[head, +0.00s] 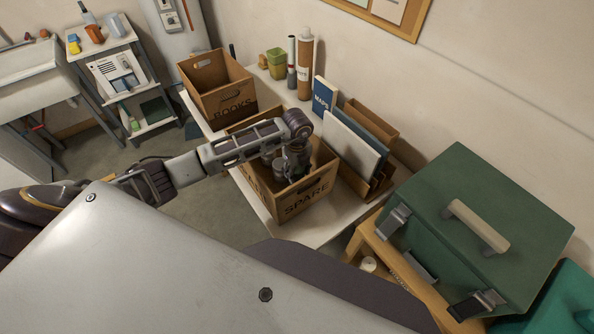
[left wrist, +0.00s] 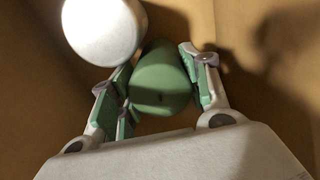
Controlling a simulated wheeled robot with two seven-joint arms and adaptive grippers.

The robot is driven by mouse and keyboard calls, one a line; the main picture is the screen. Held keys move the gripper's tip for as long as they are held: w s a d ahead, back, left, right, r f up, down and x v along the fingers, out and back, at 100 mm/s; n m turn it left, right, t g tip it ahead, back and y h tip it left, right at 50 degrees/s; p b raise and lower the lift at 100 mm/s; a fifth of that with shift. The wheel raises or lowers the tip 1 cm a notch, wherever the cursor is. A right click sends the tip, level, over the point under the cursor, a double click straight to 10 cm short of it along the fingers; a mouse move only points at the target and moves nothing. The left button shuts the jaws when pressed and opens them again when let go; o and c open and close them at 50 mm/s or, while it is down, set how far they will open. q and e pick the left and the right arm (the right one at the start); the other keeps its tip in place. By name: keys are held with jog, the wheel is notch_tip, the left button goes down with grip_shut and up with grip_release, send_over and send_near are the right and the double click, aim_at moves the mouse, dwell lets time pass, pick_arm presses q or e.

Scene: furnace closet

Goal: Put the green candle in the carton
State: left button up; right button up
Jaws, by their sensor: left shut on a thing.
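My left gripper (head: 287,168) reaches down inside the brown carton (head: 307,197) marked "SPARE", on the white table. In the left wrist view the left gripper (left wrist: 160,90) is shut on a smooth, rounded green thing, the green candle (left wrist: 163,80), with a small dark mark on it. Brown carton walls surround it. In the head view the gripper and arm hide the candle. A white round-topped thing (left wrist: 102,28) is close beside the candle in the carton. Whether the candle touches the carton floor I cannot tell. My right gripper is not in view.
An open carton (head: 216,88) marked "BOOKS" stands behind. A green container (head: 277,63) and tall tubes (head: 305,65) stand at the wall. Upright folders (head: 352,145) stand close right of the SPARE carton. A large green toolbox (head: 480,225) is at the right.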

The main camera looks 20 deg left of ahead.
pick_arm(q)
jog(key=o, duration=1.1)
jog(key=shift+o, duration=0.2)
jog(key=shift+r, duration=0.2)
notch_tip(320, 180, up, 12)
jog(key=b, duration=0.1)
jog(key=shift+b, duration=0.4)
jog(key=shift+f, duration=0.1)
